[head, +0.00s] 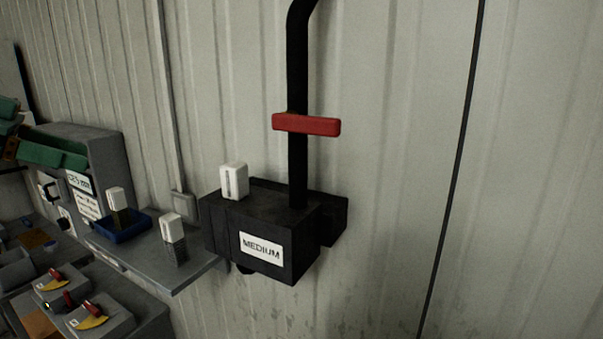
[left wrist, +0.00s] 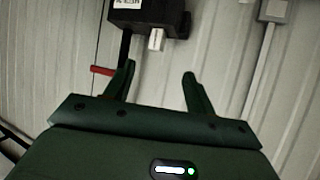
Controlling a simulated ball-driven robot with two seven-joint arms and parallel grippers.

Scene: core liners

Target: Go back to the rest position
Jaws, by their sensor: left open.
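My left gripper (left wrist: 159,69) shows in the left wrist view with its two dark green fingers spread apart. Nothing is between them. Past the fingertips, the black box (left wrist: 150,20) and a white block (left wrist: 156,40) appear upside down, apart from the gripper. I cannot make out the left gripper for certain in the head view. My right gripper is in neither view.
In the head view the black box labelled MEDIUM (head: 222,232) hangs on the wall under a black pipe (head: 297,70) with a red handle (head: 306,124). A white block (head: 234,181) stands on it. A grey shelf (head: 150,262) with a blue tray (head: 122,232) is at left.

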